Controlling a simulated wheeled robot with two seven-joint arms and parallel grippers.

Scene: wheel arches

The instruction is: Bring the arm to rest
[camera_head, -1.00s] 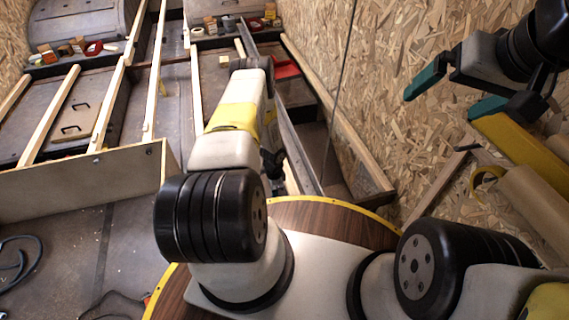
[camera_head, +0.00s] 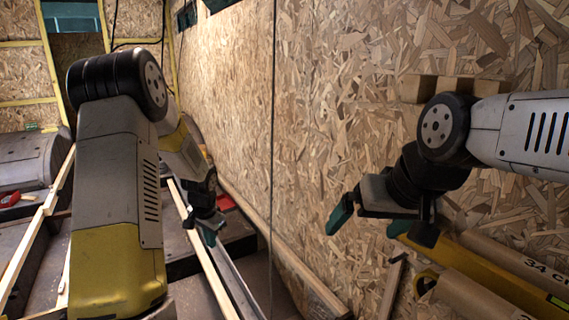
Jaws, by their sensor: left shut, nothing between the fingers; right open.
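My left arm rises large on the left side of the head view and bends forward and down. Its gripper (camera_head: 209,235) hangs with the fingertips down, shut and empty, above the wooden beams and the grey rail. My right arm comes in from the right edge. Its gripper (camera_head: 369,222) is open and empty, the teal fingertips apart, in front of the chipboard wall and just left of the cardboard tubes.
A chipboard wall (camera_head: 330,100) runs close along the right. Cardboard tubes (camera_head: 510,260) lie under my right arm. Wooden beams and a grey rail (camera_head: 215,280) lie at the lower left. A dark wheel arch (camera_head: 28,160) stands at the far left.

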